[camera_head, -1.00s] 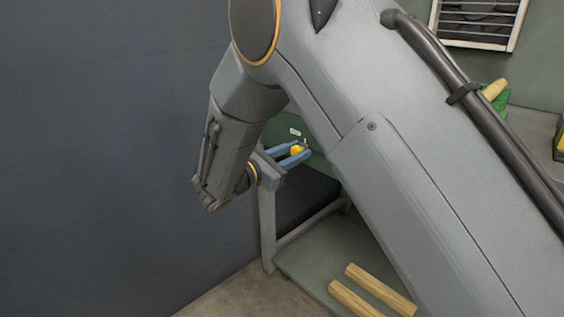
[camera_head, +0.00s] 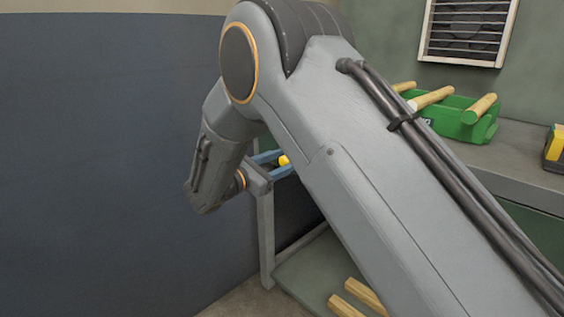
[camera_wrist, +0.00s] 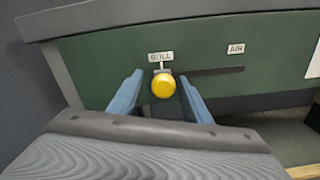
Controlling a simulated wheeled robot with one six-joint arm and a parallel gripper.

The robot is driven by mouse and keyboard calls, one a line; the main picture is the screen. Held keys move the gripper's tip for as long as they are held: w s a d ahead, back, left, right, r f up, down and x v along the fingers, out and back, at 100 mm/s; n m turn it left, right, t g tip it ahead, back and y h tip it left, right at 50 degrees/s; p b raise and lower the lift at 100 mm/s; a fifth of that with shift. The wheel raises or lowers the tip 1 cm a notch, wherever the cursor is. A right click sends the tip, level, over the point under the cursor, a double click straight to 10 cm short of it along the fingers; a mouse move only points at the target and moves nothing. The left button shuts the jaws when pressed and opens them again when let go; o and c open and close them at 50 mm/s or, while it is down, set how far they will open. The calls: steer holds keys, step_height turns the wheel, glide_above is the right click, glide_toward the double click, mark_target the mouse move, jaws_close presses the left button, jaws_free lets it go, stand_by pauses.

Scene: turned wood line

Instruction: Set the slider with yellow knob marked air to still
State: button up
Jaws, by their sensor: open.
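The yellow knob (camera_wrist: 164,86) sits at the left end of a dark horizontal slot (camera_wrist: 215,71) in a green panel (camera_wrist: 100,65). A small label (camera_wrist: 160,56) is right above the knob; its word is hard to read and looks like "BULL" or "FULL". An "AIR" label (camera_wrist: 236,48) is above the slot's right end. My gripper (camera_wrist: 160,76) is open, with one blue finger on each side of the knob. I cannot tell whether a finger touches it.
A green bin (camera_head: 455,117) with wooden pieces stands on the grey bench (camera_head: 515,155). Wooden bars (camera_head: 345,306) lie on a low shelf (camera_head: 310,270). A dark wall (camera_head: 100,150) is close on the left. A vent (camera_head: 465,30) is on the back wall.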

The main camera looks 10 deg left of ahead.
steer(key=p+v, duration=0.1)
steer(key=v, duration=0.6)
steer(key=shift+s+a, duration=0.25)
steer(key=shift+s, duration=0.05)
steer(key=shift+s, duration=0.1)
